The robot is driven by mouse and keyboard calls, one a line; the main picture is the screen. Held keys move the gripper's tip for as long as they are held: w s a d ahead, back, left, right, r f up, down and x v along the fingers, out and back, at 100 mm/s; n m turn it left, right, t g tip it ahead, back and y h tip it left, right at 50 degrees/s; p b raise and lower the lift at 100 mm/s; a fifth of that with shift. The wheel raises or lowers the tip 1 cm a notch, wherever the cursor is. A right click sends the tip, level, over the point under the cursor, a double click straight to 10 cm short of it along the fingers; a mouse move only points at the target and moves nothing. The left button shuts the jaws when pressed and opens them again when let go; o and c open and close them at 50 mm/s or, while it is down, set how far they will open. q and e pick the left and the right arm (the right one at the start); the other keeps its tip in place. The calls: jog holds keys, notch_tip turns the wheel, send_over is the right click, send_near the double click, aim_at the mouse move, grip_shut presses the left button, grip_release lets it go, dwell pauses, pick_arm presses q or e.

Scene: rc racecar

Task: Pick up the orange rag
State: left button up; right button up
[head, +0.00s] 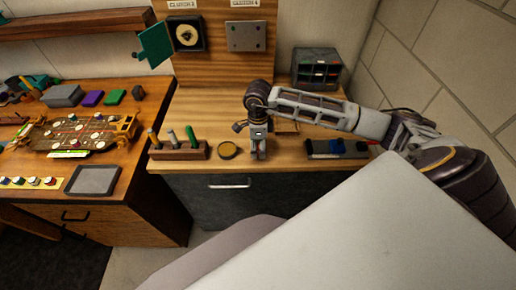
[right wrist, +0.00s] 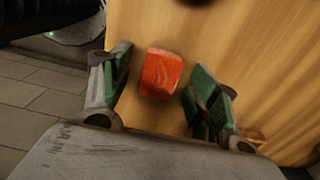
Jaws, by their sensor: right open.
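The orange rag (right wrist: 162,73) shows in the right wrist view as a small folded orange-red block lying on the wooden worktop, close to its edge. My right gripper (head: 258,154) points down over the front of the worktop in the head view. Its two green-padded fingers are open, one on each side of the rag in the right wrist view, with a gap on both sides. I cannot make out the rag in the head view. My left gripper is not in view.
A wooden holder (head: 180,152) with upright tools and a round yellow tin (head: 228,150) stand left of the right gripper. A drawer cabinet (head: 317,68) stands behind.

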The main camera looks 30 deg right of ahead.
jog(key=shift+f, duration=0.55)
jog(key=c, duration=1)
